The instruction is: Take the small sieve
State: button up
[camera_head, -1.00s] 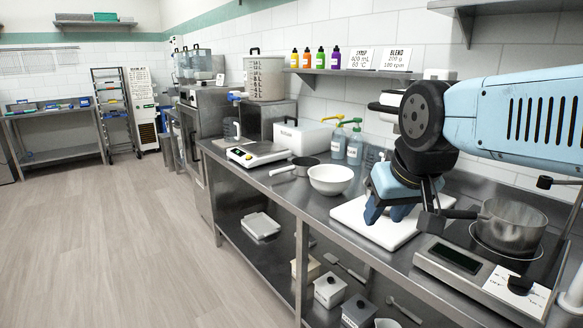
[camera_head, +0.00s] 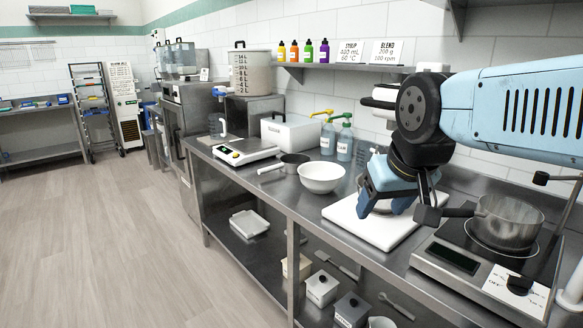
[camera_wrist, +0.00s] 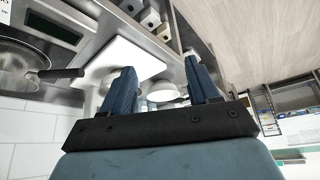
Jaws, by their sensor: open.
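My gripper (camera_head: 386,207) is open above the white board (camera_head: 372,222) on the steel counter, between the white bowl (camera_head: 321,177) and the saucepan (camera_head: 508,220) on the hob. In the wrist view its two blue fingers (camera_wrist: 160,66) stand apart with nothing held between them. A small round greyish thing (camera_wrist: 108,84) lies by the board's edge, beside the left finger and partly hidden by it. It may be the small sieve, but I cannot tell for sure. In the head view my gripper covers most of that spot.
The hob (camera_head: 470,265) is close on the right. A shelf (camera_head: 340,68) with small bottles runs along the wall. The floor (camera_head: 120,240) is clear.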

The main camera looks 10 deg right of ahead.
aim_at(284, 167)
jog(key=u, duration=0.5)
jog(key=k, duration=1.25)
jog(key=u, duration=0.85)
jog(key=i, duration=3.25)
jog(key=z, duration=1.4)
jog(key=i, duration=1.1)
jog(key=z, duration=0.7)
